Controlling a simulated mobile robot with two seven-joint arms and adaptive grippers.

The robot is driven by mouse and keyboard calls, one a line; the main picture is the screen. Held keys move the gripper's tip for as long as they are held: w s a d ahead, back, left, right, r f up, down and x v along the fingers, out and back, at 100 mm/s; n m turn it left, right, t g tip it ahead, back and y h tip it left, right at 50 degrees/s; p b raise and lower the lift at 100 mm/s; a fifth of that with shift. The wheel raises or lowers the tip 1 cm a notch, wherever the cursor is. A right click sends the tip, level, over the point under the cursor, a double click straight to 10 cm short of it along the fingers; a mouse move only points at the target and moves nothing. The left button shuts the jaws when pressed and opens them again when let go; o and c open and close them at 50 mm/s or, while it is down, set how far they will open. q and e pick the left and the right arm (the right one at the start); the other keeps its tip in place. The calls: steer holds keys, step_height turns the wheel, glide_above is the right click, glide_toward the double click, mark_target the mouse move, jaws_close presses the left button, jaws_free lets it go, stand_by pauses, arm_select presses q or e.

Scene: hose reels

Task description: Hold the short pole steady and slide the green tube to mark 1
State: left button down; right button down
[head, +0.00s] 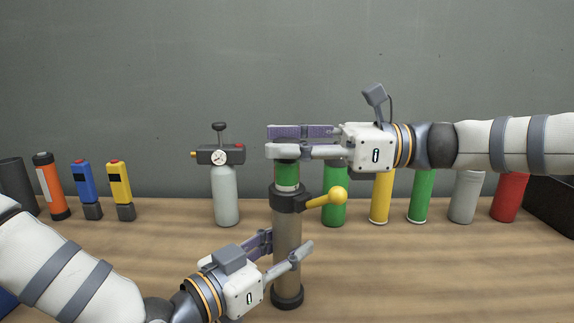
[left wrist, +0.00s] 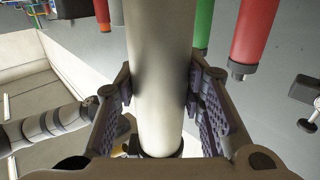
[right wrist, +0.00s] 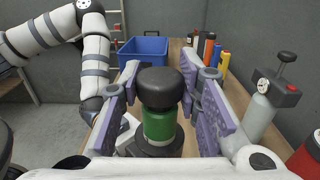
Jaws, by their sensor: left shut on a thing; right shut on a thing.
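The short pole (head: 287,235) stands upright on the bench, pale grey with a dark foot and a dark collar carrying a yellow-knobbed lever. The green tube (head: 287,171) rises from the collar, with a pale band at its lower end. My left gripper (head: 288,245) is shut around the pole's lower part; its pads press both sides of the pole in the left wrist view (left wrist: 160,70). My right gripper (head: 277,142) is shut on the green tube near its top. In the right wrist view the tube (right wrist: 160,124) has a black cap. I cannot make out mark 1.
A gas cylinder with a gauge (head: 226,190) stands left of the pole. Behind and right are another green tube (head: 334,208), a yellow tube (head: 380,200) and several more. Orange, blue and yellow tools stand at the left.

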steer(key=shift+r, duration=0.3)
steer(key=c, duration=1.2)
jaws_free()
steer(key=shift+o, duration=0.2)
steer(key=d, duration=1.2)
arm_select(q)
steer(key=c, duration=1)
jaws_free()
steer(key=shift+a, duration=0.1)
